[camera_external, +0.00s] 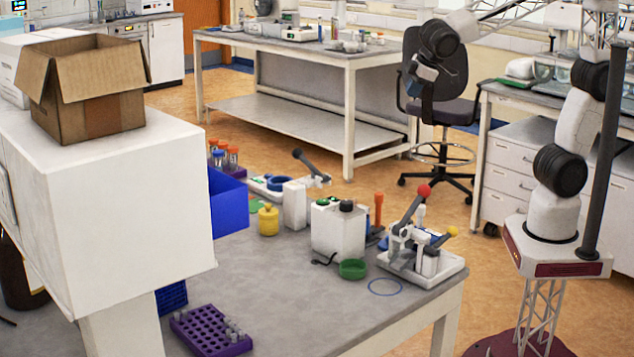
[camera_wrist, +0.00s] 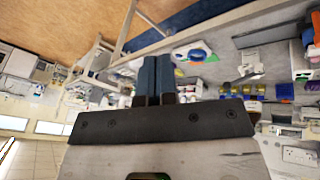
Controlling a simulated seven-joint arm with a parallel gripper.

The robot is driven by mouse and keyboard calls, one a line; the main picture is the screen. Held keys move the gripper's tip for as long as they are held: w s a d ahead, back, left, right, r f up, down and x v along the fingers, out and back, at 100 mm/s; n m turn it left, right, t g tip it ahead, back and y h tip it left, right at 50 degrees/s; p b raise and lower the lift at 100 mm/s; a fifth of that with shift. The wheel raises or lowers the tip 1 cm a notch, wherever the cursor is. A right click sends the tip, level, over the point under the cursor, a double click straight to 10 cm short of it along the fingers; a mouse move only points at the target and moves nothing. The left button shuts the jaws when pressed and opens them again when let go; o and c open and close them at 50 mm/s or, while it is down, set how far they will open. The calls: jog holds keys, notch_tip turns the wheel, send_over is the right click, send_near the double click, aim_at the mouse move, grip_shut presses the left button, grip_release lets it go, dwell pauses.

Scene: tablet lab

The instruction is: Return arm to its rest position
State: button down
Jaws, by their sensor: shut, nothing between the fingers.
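My gripper (camera_external: 421,82) is raised in the air at the upper right of the external view, well above the workbench and in front of the dark office chair. In the wrist view my gripper (camera_wrist: 154,60) shows its two dark blue fingers side by side and touching, with nothing between them. My arm rises from its base at the right of the external view and bends over to the left at the top. Part of the upper arm is cut off by the top edge.
The grey workbench (camera_external: 285,300) holds a tablet press (camera_external: 418,250) with a red-knobbed lever, a white container (camera_external: 338,230), a green dish (camera_external: 353,268) and a purple rack (camera_external: 210,331). A cardboard box (camera_external: 95,95) stands on a white cabinet (camera_external: 110,190). Air around my gripper looks clear.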

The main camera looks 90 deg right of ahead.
jog(key=s+d+f+m, duration=0.1)
jog(key=s+d+f, duration=0.1)
jog(key=s, duration=0.6)
jog(key=s+d+f+m+g+y, duration=0.1)
jog(key=s+d, duration=0.3)
jog(key=s, duration=0.4)
jog(key=s+d+f+g+y, duration=0.1)
jog(key=s+d+f, duration=0.2)
jog(key=s, duration=0.5)
jog(key=shift+s+d+f+m, duration=0.2)
jog(key=shift+d+m, duration=0.2)
jog(key=shift+d, duration=0.15)
dwell(5.0)
